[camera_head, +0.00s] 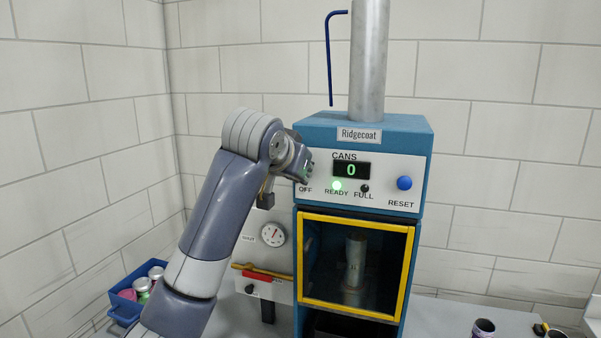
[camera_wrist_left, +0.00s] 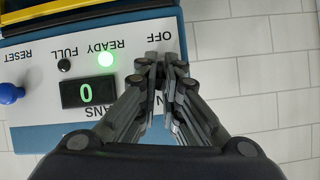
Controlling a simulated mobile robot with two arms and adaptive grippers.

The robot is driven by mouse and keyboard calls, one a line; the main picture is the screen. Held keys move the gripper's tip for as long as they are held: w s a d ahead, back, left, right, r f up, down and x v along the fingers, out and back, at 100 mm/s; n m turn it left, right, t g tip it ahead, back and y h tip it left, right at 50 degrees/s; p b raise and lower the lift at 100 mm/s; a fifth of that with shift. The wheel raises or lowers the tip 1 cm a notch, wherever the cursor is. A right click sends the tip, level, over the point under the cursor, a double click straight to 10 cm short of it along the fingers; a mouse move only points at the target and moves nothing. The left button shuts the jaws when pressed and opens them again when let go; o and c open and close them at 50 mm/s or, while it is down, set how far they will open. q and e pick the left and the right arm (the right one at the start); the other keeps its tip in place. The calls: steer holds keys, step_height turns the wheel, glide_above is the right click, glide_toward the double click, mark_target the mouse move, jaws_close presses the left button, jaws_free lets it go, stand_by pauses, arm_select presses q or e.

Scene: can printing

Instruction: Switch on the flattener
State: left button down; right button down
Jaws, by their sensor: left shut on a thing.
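The flattener is a blue machine (camera_head: 420,155) labelled Ridgecoat, with a white control panel (camera_head: 385,185). Its counter (camera_head: 351,170) reads 0, and the green READY light (camera_head: 337,186) is lit. The same counter (camera_wrist_left: 89,92) and light (camera_wrist_left: 105,59) show upside down in the left wrist view. My left gripper (camera_head: 301,172) is at the panel's left end, just above the OFF label. In the left wrist view its fingers (camera_wrist_left: 161,68) close together between the OFF label and a partly covered ON label. They are shut on the switch there, which they hide. My right gripper is not in view.
A blue RESET button (camera_head: 404,183) and dark FULL lamp (camera_head: 365,189) sit further right on the panel. Below is a yellow-framed window (camera_head: 358,308). A blue bin (camera_head: 125,311) of cans stands left, and a dark cup (camera_head: 484,327) right.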

arm_select(q)
steer(key=shift+f, duration=0.35)
steer(key=c, duration=1.7)
jaws_free()
steer(key=shift+r, duration=0.15)
steer(key=shift+r, duration=0.1)
steer(key=v, duration=1.2)
steer(key=shift+w, duration=0.1)
